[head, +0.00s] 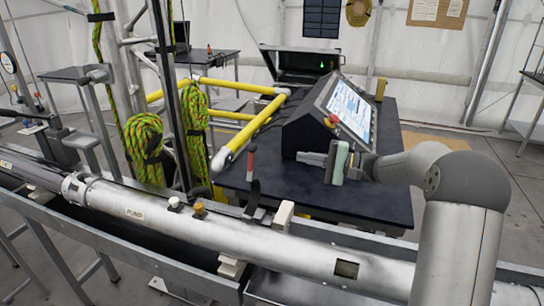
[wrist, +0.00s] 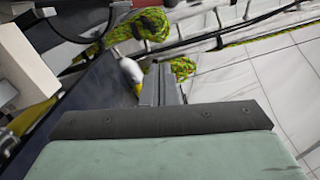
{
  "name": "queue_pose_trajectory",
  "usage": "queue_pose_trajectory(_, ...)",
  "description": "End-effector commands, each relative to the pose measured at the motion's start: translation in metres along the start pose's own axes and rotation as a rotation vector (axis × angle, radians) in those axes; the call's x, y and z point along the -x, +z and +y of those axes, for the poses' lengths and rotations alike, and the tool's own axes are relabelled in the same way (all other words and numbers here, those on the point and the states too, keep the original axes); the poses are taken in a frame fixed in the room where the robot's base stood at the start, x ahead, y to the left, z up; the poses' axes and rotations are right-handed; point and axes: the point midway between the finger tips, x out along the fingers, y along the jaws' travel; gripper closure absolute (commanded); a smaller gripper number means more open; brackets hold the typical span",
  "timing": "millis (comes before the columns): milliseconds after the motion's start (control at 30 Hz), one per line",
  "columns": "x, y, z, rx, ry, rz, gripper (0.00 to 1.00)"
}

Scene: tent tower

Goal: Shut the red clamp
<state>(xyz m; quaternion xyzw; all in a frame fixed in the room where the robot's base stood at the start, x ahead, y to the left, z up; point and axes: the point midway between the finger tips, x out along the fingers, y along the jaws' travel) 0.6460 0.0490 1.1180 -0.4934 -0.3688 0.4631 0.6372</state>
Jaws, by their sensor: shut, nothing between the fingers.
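The red clamp (head: 250,161) has an upright red handle above a dark lower part, beside the silver pipe in the head view. Its handle stands up, away from the pipe. My gripper (head: 304,158) is to the right of the red handle, with a clear gap between them. Its fingers point left and are shut, with nothing between them. In the wrist view the closed fingers of my gripper (wrist: 161,84) show beyond the pale green pad. A red piece shows at the top left edge there; I cannot tell if it is the handle.
The long silver pipe (head: 150,212) lies in a metal trough across the front. A dark table (head: 370,196) bears a slanted screen console (head: 335,115) behind my gripper. Yellow rails (head: 235,88) and green ropes (head: 143,138) stand left of it. A pale block (head: 284,214) sits by the pipe.

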Motion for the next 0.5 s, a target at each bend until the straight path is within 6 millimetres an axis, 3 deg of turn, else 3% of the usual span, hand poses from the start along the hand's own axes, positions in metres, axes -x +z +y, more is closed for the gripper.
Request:
queue_pose_trajectory(167, -0.02, 0.002, -0.002, -0.002, 0.0, -0.004, 1.0)
queue_pose_trajectory(500, -0.092, 0.002, -0.002, -0.003, 0.002, -0.004, 1.0)
